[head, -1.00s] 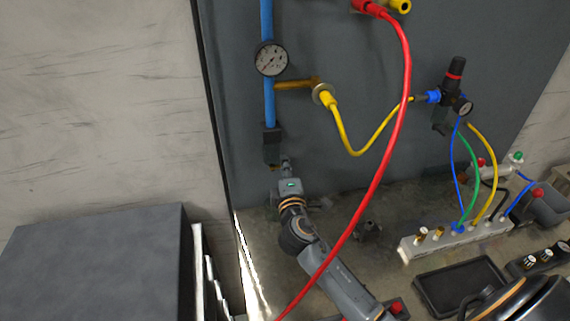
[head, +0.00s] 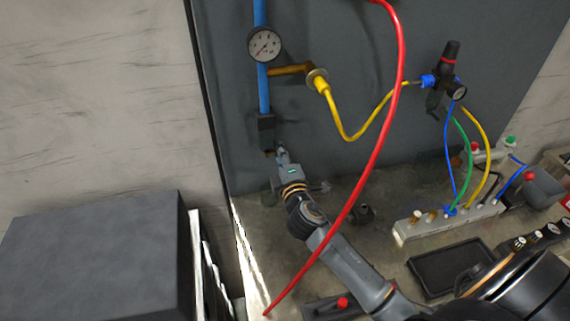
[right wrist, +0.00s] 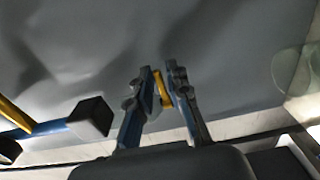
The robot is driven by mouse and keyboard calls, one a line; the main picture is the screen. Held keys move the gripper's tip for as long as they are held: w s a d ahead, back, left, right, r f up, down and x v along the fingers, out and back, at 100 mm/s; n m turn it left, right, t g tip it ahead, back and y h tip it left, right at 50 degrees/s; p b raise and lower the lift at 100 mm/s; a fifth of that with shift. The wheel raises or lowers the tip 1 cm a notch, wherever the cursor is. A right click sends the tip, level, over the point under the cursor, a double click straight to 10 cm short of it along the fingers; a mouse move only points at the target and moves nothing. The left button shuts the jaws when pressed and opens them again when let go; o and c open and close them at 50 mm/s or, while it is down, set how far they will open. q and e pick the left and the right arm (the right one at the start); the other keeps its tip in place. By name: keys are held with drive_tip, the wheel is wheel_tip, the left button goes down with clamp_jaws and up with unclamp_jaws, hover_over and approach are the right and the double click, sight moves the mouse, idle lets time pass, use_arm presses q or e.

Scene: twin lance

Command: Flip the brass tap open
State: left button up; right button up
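The brass tap (head: 269,153) is a small brass piece just below the black block (head: 265,128) at the lower end of the blue pipe, in the head view. My right gripper (head: 280,147) is close beside it on the right and partly covers it. In the right wrist view, a brass-yellow piece of the tap (right wrist: 163,88) shows between the two fingers of my right gripper (right wrist: 161,76). The fingers stand a little apart, one on each side. I see no clear grip on the piece. My left gripper is out of view.
A gauge (head: 265,44) and a brass branch with a yellow hose (head: 343,125) are above the tap. A dark box (head: 95,255) stands at lower left; a manifold (head: 450,220) lies right.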

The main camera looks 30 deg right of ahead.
drive_tip(key=v, duration=1.1)
drive_tip(key=shift+s, duration=0.15)
drive_tip(key=shift+f, duration=0.15)
